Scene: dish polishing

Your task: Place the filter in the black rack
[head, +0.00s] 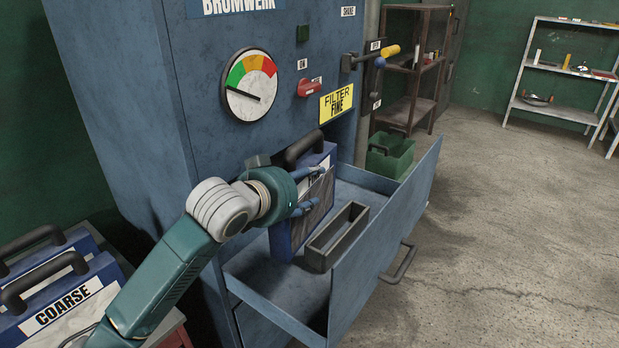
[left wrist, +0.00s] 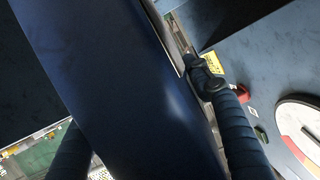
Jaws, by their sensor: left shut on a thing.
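A blue filter (head: 282,235) with a dark handle (head: 304,148) and a greyish face stands over the open drawer (head: 380,243). My left gripper (head: 311,189) is shut on this filter, and its fingers show against the side of it. In the left wrist view the filter (left wrist: 125,85) is a large dark blue slab between the two fingers of the gripper (left wrist: 140,125). The black rack (head: 337,237), an open rectangular frame, sits in the drawer just right of the filter. It looks empty. I cannot tell whether the filter's bottom touches the drawer. My right gripper is not in view.
The blue cabinet (head: 190,100) has a gauge (head: 250,85), a red knob (head: 309,87) and a yellow sign (head: 336,103). Filters marked COARSE (head: 61,308) stand at lower left. A green bin (head: 390,157) is behind the drawer. The floor at right is clear.

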